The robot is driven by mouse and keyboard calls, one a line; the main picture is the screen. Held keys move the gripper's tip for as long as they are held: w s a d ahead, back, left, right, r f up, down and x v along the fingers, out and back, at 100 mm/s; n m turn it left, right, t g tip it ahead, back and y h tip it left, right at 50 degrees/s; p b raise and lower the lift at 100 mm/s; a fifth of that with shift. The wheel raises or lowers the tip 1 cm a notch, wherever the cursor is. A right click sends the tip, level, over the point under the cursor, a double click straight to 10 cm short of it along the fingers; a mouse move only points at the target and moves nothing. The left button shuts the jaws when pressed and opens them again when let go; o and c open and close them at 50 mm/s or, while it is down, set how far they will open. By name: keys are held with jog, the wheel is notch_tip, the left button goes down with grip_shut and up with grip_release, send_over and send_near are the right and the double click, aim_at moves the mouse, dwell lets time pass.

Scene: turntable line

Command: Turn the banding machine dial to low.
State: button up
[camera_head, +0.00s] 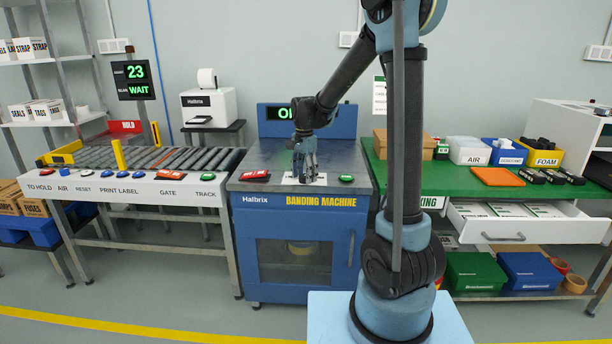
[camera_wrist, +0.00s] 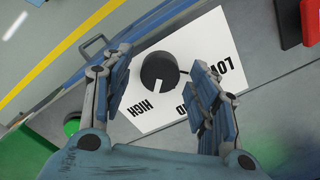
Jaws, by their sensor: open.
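The banding machine (camera_head: 262,225) is a blue cabinet with a grey top and a lit display (camera_head: 277,113), mostly hidden by my arm. In the wrist view the black dial (camera_wrist: 155,68) sits on a white label plate (camera_wrist: 190,40). Its white pointer mark faces toward the HIGH label (camera_wrist: 141,109). The LOW label (camera_wrist: 217,76) is to the right; a middle label is partly hidden by a finger. My gripper (camera_wrist: 157,62) is open above the dial, one finger on each side; contact cannot be told. In the head view my gripper (camera_head: 305,172) covers the dial.
On the machine top, a red button (camera_head: 255,175) is left of the plate and a green button (camera_head: 346,178) right of it. A roller conveyor (camera_head: 150,158) stands at left. A green packing table (camera_head: 450,180) with an open drawer stands at right.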

jog(key=shift+c, duration=0.5)
jog(key=c, duration=1)
jog(key=shift+o, duration=0.2)
jog(key=shift+d, duration=0.25)
jog(key=shift+a, duration=0.15)
